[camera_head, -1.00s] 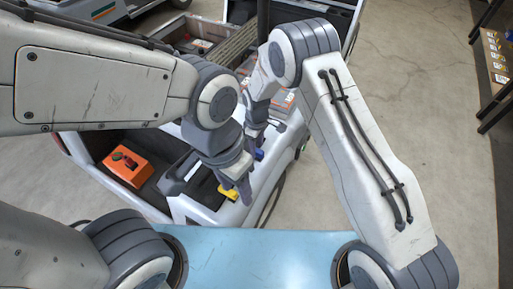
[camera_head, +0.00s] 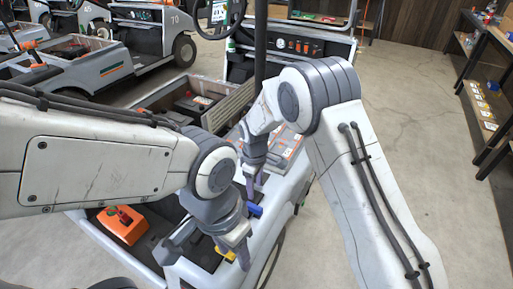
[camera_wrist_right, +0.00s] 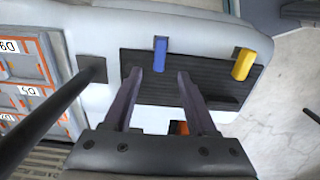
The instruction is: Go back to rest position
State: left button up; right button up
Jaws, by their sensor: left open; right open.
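My left gripper (camera_head: 236,248) is open, pointing down over the near end of the cart (camera_head: 280,208). It is close to a yellow handle (camera_head: 225,254), partly hidden beside its fingers; contact cannot be told. My right gripper (camera_head: 253,180) is open and farther back, over the same cart. In the right wrist view its two dark fingers (camera_wrist_right: 157,100) are apart with nothing between them. A blue handle (camera_wrist_right: 160,53) lies beyond the fingertips on a dark ribbed panel, apart from them. The yellow handle (camera_wrist_right: 243,64) shows to its right. Both arms reach forward, bent.
An orange box (camera_head: 122,225) sits in the cart at the left. A dark upright post (camera_head: 260,45) rises behind my right gripper. Other carts (camera_head: 150,35) stand at the back left. Shelving (camera_head: 490,100) stands at the right. The floor (camera_head: 410,95) between is clear.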

jog(key=s+r+m+p, duration=0.1)
jog(key=s+r, duration=0.2)
jog(key=r, duration=0.3)
jog(key=s+r+p, duration=0.1)
jog(key=s+r, duration=0.3)
jog(key=r, duration=0.1)
jog(key=s+d+r+m+p, duration=0.2)
jog(key=s+r, duration=0.5)
jog(key=s, duration=0.4)
jog(key=s+d+r+m+y+p, duration=0.1)
jog(key=s+d+r, duration=0.3)
jog(key=s, duration=0.7)
notch_tip(320, 180, up, 3)
jog(key=shift+s+d+f+m+p, duration=0.15)
jog(key=shift+d+m+p, duration=0.15)
jog(key=shift+m+p, duration=0.5)
